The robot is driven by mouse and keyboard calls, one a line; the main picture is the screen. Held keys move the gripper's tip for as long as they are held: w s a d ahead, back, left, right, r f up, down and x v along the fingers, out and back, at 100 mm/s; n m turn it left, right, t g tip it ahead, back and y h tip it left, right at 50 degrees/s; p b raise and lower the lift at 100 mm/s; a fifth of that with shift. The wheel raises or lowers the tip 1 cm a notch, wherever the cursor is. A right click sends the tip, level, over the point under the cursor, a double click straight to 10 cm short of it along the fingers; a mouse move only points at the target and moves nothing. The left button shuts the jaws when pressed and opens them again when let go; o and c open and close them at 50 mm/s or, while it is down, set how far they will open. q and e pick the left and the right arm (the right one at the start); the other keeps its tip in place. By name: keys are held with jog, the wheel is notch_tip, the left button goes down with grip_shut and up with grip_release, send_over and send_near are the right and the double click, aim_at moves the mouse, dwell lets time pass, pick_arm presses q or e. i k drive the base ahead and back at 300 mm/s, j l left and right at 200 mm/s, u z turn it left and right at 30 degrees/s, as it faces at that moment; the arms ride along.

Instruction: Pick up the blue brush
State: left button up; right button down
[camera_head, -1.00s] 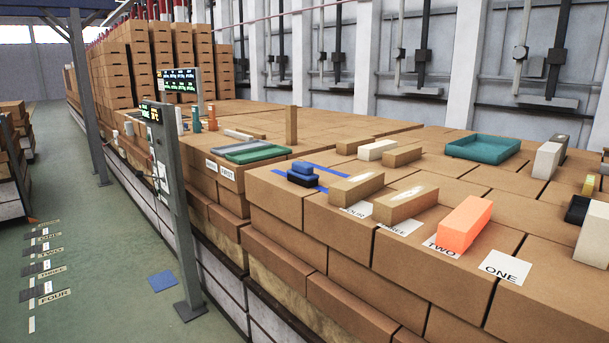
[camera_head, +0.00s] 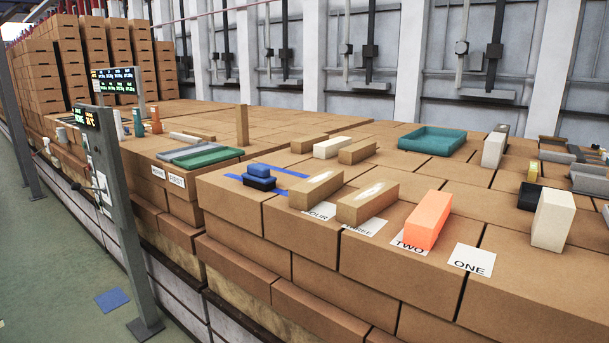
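A small blue object (camera_head: 262,170) that may be the blue brush lies on the brick stack at centre left. A darker navy block (camera_head: 259,183) is directly below it in the picture; I cannot tell whether they are one piece. Blue strips (camera_head: 288,172) lie flat on the bricks around them. No bristles can be made out. Neither of my grippers is in view.
Tan bricks (camera_head: 316,190), an orange brick (camera_head: 428,219) and a white block (camera_head: 553,219) stand on the stack beside labels, including ONE (camera_head: 472,260). A teal tray (camera_head: 432,141) sits farther back. A grey post (camera_head: 112,210) with a screen stands at left.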

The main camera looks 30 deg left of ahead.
aim_at(257, 176)
jog(key=j+z, duration=0.3)
jog(key=j, duration=0.2)
jog(key=j+z, duration=0.25)
jog(key=j, duration=0.25)
jog(key=j+z, duration=0.1)
jog(key=j, duration=0.45)
jog(key=k+j+z, duration=0.1)
jog(key=j, duration=0.45)
